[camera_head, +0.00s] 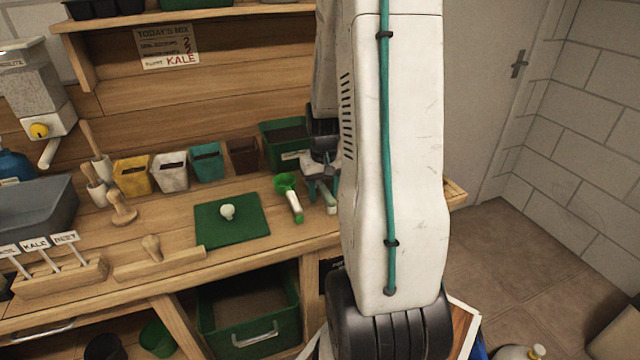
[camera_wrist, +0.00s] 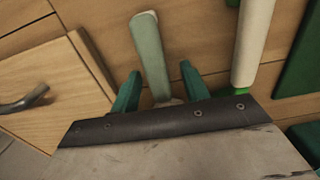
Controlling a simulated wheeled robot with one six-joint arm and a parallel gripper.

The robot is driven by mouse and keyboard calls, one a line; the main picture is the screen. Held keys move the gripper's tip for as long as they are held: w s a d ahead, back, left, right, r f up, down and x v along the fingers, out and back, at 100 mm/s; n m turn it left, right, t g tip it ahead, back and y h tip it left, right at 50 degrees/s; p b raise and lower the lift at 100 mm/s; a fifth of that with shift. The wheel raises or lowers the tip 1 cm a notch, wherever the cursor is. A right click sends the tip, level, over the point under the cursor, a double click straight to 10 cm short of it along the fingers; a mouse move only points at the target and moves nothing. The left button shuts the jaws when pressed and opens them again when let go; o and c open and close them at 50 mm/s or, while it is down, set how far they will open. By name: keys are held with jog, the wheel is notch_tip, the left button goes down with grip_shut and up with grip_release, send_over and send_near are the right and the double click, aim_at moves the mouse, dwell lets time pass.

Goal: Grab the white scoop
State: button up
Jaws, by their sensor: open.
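A tool with a pale grey-green handle (camera_head: 331,209) lies on the bench at the foot of my gripper (camera_head: 322,188). In the wrist view this handle (camera_wrist: 150,50) runs between the two teal fingers of my open gripper (camera_wrist: 160,72), with a gap on each side. A small whitish part shows at its near end; the rest is hidden behind my gripper, so I cannot see a scoop bowl. Just left of it in the head view lies a green scoop (camera_head: 286,182) with a white, green-ended handle. That white handle (camera_wrist: 252,45) is at right in the wrist view.
A green mat (camera_head: 232,236) with a white-knobbed tool lies left of the scoops. A green tray of soil (camera_head: 282,134) and small coloured pots (camera_head: 207,163) stand behind. A drawer front with a handle (camera_wrist: 25,98) is below the bench edge.

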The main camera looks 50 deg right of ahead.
grip_shut()
jog(key=shift+r, duration=0.1)
